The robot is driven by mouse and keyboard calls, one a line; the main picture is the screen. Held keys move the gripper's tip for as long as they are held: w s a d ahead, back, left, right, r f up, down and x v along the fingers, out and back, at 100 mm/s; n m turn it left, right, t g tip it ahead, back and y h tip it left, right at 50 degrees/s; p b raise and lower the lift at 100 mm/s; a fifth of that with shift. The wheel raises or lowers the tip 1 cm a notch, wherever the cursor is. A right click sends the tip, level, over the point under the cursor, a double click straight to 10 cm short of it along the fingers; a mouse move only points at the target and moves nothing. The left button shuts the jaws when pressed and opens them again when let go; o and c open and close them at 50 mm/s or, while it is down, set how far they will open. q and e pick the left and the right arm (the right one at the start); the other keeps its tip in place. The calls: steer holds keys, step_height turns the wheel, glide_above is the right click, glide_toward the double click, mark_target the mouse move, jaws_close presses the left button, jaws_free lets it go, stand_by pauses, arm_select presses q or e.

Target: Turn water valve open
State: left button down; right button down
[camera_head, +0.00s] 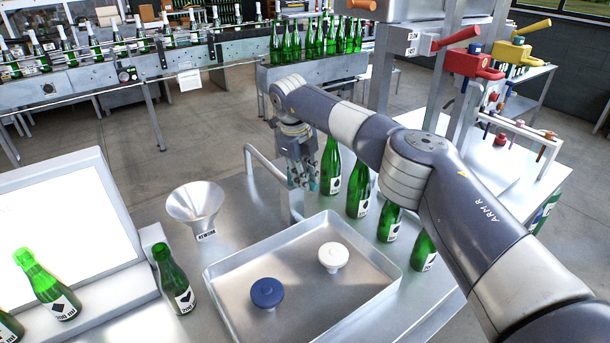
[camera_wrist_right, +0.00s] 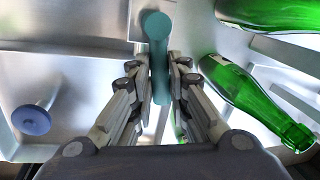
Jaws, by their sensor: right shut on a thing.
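The water valve handle is a teal bar with a rounded end (camera_wrist_right: 157,45), seen in the right wrist view between my fingers. My right gripper (camera_wrist_right: 160,78) is closed around this bar, one finger on each side. In the head view my right gripper (camera_head: 303,175) points down beside the bent metal pipe (camera_head: 265,165) at the back of the tray. There the fingers and arm hide most of the valve. Whether water flows cannot be seen. My left gripper is in neither view.
A metal tray (camera_head: 228,302) holds a blue knob (camera_head: 266,293) and a white knob (camera_head: 333,256). Green bottles (camera_head: 358,192) stand close to the right of my gripper. A metal funnel (camera_head: 196,204) is left of the pipe.

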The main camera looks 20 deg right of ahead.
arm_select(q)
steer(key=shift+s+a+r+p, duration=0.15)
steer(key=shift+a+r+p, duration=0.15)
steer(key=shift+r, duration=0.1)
arm_select(e)
steer(key=shift+a+r+m, duration=0.1)
steer(key=shift+a+m, duration=0.2)
steer(key=shift+m, duration=0.4)
steer(key=shift+a+r+m, duration=0.1)
steer(key=shift+a+m, duration=0.2)
steer(key=shift+m, duration=0.4)
steer(key=c, duration=1.7)
jaws_free()
steer(key=shift+o, duration=0.9)
steer(key=shift+s+f, duration=0.1)
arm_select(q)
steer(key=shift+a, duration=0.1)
arm_select(e)
step_height(320, 180, up, 7)
steer(key=a, duration=0.1)
steer(key=shift+s+a+r, duration=0.15)
steer(key=shift+a+r, duration=0.05)
steer(key=shift+a, duration=0.1)
